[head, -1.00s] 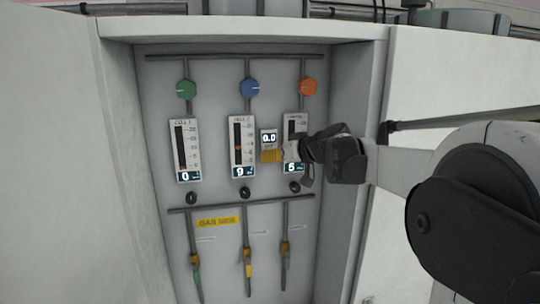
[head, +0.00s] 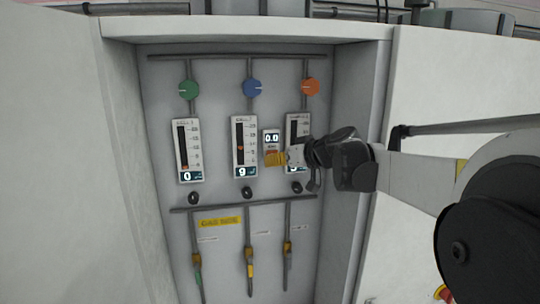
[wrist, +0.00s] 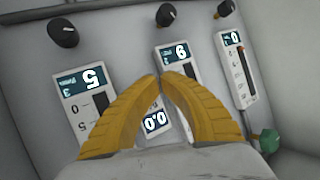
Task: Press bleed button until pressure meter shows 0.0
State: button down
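The pressure meter (head: 271,138) is a small white unit between the middle and right gauges, and it reads 0.0. It also shows upside down in the wrist view (wrist: 156,122), between my fingers. My gripper (head: 270,159) has yellow fingers, which are in front of the panel just below the meter display. In the wrist view the fingertips (wrist: 159,77) meet or nearly meet, with nothing seen between them. The bleed button cannot be made out clearly; the fingers cover the area under the display. Whether they touch the panel I cannot tell.
The left gauge (head: 188,150) reads 0 and the middle gauge (head: 244,147) reads 9. The right gauge (wrist: 87,98) reads 5. Green (head: 189,90), blue (head: 252,88) and orange (head: 311,87) knobs sit above. Cabinet walls flank the recess.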

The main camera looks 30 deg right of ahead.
jog(key=shift+s+a, duration=0.3)
jog(key=shift+s, duration=0.7)
jog(key=shift+s+a, duration=0.3)
jog(key=shift+s, duration=0.65)
jog(key=s+a+f+g+b, duration=0.1)
jog(key=s+a+f+b, duration=0.3)
jog(key=f, duration=0.4)
jog(key=s+a+f+g+b, duration=0.1)
jog(key=a+f+b, duration=0.3)
jog(key=f+b, duration=0.3)
jog(key=s+a+f+g+h+b, duration=0.1)
jog(key=s+a+f+b, duration=0.2)
jog(key=f, duration=1.1)
jog(key=s+a+f+g+h+b, duration=0.1)
jog(key=s+a+f+b, duration=0.1)
jog(key=s+f+b, duration=0.8)
jog(key=s+a+f+g+h+b, duration=0.1)
jog(key=s+a+f+b, duration=0.2)
jog(key=s+f+b, duration=0.4)
notch_tip(320, 180, down, 11)
jog(key=b, duration=0.6)
jog(key=shift+s+a+r+m+g+b, duration=0.2)
jog(key=shift+s+a+m+g+b, duration=0.1)
jog(key=shift+g+b, duration=0.1)
jog(key=shift+w, duration=0.1)
